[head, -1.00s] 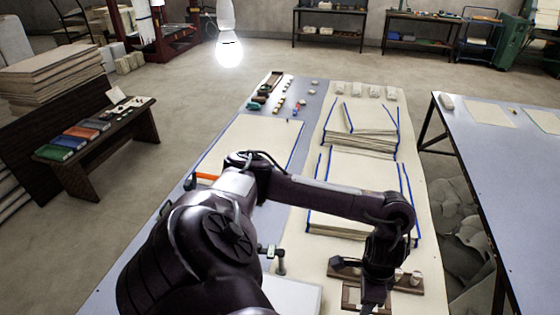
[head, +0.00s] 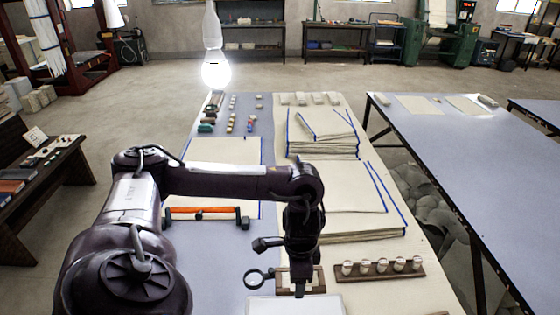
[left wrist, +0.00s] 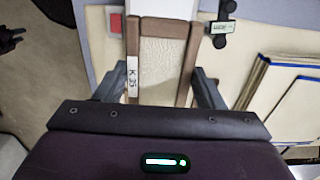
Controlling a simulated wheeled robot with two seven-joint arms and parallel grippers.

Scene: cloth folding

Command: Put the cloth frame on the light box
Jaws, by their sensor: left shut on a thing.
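The cloth frame (left wrist: 186,62) is a brown wooden rectangle around pale textured cloth, with a "K 35" label on one side. In the left wrist view my left gripper (left wrist: 158,92) has one finger on each side of it and is shut on it. In the head view the cloth frame (head: 317,281) is partly hidden by my left gripper (head: 299,288), at the far edge of the light box. The light box (head: 295,306) is a white panel at the bottom edge, partly cut off. I cannot tell whether frame and box touch. My right gripper is not in view.
A magnifying glass (head: 256,279) lies left of the frame. A wooden rack with several pale knobs (head: 380,269) is to the right. Cloth stacks with blue edges (head: 370,235) lie behind it. An orange-handled bar (head: 202,213) lies beyond my arm. A lit bulb (head: 216,70) hangs over the table.

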